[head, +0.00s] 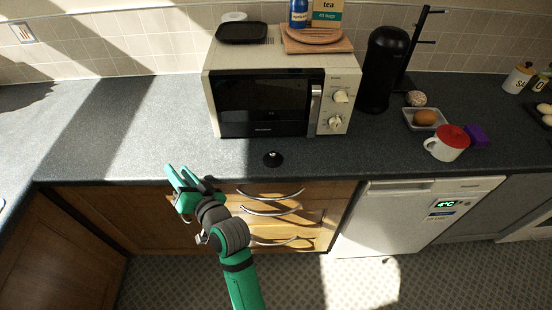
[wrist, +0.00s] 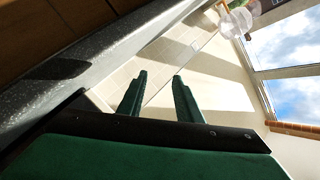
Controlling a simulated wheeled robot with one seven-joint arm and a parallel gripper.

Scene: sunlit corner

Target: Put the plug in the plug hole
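A small black round plug (head: 272,158) with a light spot on top lies on the grey worktop in front of the microwave. My gripper (head: 176,170) is at the front edge of the worktop, to the left of the plug and apart from it. Its two green fingers are apart with nothing between them, as the wrist view (wrist: 159,77) also shows. The plug does not show in the wrist view. No plug hole is visible in either view.
A microwave (head: 262,104) stands behind the plug, with a black cylinder (head: 384,70) to its right. The worktop (head: 130,120) left of the microwave is clear.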

